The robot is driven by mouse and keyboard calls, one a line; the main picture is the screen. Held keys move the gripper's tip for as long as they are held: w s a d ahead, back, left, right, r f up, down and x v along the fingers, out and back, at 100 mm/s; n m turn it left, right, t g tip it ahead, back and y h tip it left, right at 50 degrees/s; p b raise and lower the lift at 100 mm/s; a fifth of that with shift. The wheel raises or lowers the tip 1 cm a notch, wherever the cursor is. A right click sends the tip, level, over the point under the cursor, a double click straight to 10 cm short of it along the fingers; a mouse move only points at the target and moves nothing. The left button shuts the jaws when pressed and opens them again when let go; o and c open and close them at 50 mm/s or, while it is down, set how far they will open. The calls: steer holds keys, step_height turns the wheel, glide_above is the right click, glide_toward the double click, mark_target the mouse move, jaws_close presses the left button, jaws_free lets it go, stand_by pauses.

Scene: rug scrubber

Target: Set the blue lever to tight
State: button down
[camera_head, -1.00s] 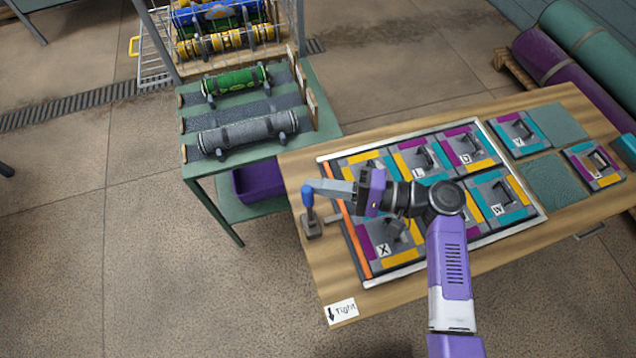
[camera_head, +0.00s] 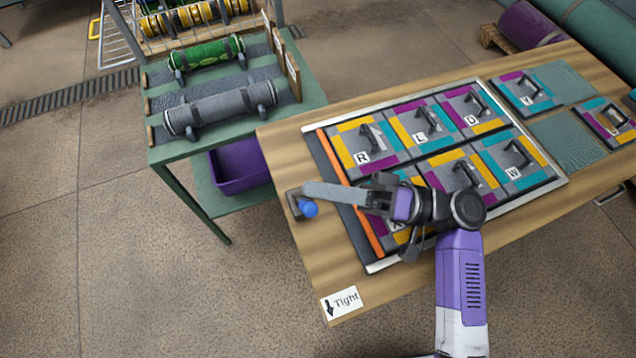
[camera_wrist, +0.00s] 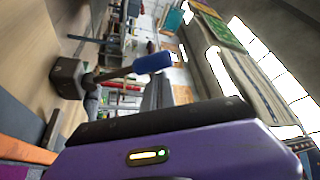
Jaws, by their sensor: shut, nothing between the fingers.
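The lever's blue knob (camera_head: 309,209) stands out from a dark base (camera_head: 293,203) at the table's left edge. The lever leans toward the front, the side of the "Tight" label (camera_head: 342,303), whose arrow points down. My gripper (camera_head: 311,190) is shut and empty, its long grey fingertips just behind the knob. I cannot tell whether they touch it. In the wrist view the blue knob (camera_wrist: 153,62) sits on a grey shaft leading to the dark base (camera_wrist: 68,78); the fingertips are not clear there.
A framed board (camera_head: 480,85) of lettered tiles with handles fills the table's middle, partly under my arm. An orange strip (camera_head: 340,170) runs along its left side. A green side table (camera_head: 180,150) with rollers stands at the left. Bare wood lies around the label.

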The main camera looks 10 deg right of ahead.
steer(key=shift+s+f, duration=0.2)
steer(key=shift+s, duration=0.1)
stand_by(0.4)
step_height(320, 180, up, 20)
steer(key=p, duration=0.1)
stand_by(0.4)
steer(key=shift+w+d, duration=0.1)
